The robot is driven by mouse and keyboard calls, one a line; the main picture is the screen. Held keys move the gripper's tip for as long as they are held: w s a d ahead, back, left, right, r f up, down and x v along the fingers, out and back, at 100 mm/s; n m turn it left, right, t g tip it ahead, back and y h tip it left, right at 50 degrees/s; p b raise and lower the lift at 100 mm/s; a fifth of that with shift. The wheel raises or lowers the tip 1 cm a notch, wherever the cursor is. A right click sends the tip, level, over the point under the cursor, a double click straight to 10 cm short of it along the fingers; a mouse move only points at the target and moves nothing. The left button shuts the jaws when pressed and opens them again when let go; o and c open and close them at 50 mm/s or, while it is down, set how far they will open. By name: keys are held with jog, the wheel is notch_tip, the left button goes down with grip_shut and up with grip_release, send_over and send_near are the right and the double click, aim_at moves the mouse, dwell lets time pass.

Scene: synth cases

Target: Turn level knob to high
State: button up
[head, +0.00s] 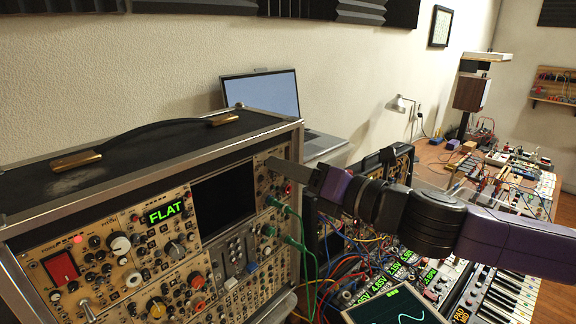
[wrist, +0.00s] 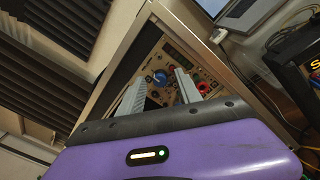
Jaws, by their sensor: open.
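A metal synth case (head: 150,230) with tan module panels stands at the left in the head view. A blue knob (wrist: 158,78) shows on its panel between my fingers in the wrist view; no label is readable, so I cannot tell whether it is the level knob. In the head view my gripper (head: 272,164) reaches the upper right of the panel and hides that spot. It also shows in the wrist view (wrist: 162,73), open, its two grey fingers pointing toward the panel on either side of the blue knob. Contact cannot be told. A green display (head: 166,212) reads FLAT.
Green cables (head: 302,245) hang from the panel's right side, below my gripper. A dark screen (head: 225,205) sits mid-panel. A laptop (head: 262,95) stands behind the case. Keyboards, modules and tangled cables crowd the right. The case's metal edge runs close beside my gripper.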

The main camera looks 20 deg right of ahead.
jog(key=shift+w, duration=0.15)
grip_shut()
jog(key=shift+f, duration=0.1)
